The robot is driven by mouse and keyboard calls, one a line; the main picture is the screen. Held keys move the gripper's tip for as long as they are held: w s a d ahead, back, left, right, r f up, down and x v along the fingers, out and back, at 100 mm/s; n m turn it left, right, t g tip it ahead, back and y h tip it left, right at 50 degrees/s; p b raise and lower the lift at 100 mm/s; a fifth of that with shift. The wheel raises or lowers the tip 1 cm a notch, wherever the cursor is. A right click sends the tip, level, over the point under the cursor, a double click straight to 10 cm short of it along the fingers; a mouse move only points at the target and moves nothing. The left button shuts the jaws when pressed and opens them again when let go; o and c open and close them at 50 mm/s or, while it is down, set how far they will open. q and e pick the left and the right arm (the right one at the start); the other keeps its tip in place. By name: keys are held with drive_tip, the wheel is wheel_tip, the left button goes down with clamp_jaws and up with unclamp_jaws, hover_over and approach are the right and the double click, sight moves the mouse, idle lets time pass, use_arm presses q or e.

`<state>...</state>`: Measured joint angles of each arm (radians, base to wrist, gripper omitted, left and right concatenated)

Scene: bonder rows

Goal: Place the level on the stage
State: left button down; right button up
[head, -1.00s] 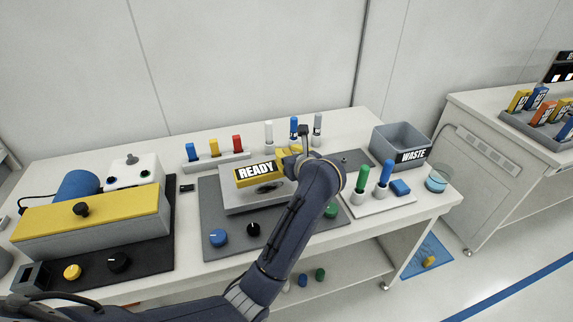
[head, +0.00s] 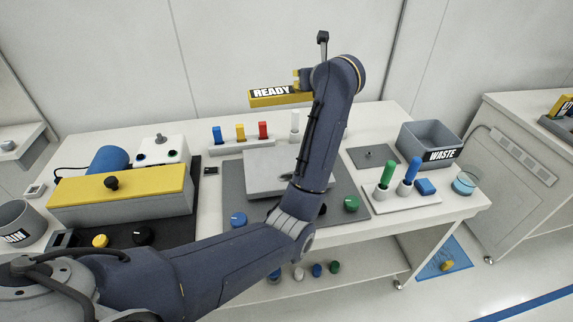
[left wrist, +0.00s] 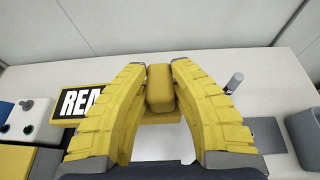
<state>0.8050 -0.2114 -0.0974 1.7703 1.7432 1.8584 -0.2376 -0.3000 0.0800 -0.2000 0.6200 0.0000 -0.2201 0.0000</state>
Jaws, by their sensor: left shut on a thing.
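The level appears to be the yellow bar (head: 281,98) with a black READY label. My left gripper (head: 303,80) is shut on its right end and holds it up in the air, above and behind the bench. In the left wrist view, the yellow fingers are on either side of a yellow block (left wrist: 160,88), and the READY label (left wrist: 82,102) shows to their left. The stage appears to be the light grey raised block (head: 265,186) on a dark grey mat; its top looks bare, and my left arm hides its right part. My right gripper is not in view.
A rack (head: 240,146) with blue, yellow and red pegs stands behind the stage. A yellow-topped machine (head: 120,200) is at left. A white tray (head: 402,200) with green and blue pegs and a grey WASTE bin (head: 430,148) are at right.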

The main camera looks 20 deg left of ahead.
use_arm(q)
drive_tip(key=shift+w+f, duration=0.3)
drive_tip(key=shift+f, duration=0.55)
drive_tip(key=shift+m, duration=0.3)
wheel_tip(320, 180, down, 19)
drive_tip(key=shift+f, duration=0.1)
drive_tip(key=c, duration=1.2)
unclamp_jaws()
drive_tip(key=shift+f, duration=0.1)
drive_tip(key=shift+c, duration=0.2)
drive_tip(key=shift+v, duration=3.85)
drive_tip(key=shift+a, duration=0.1)
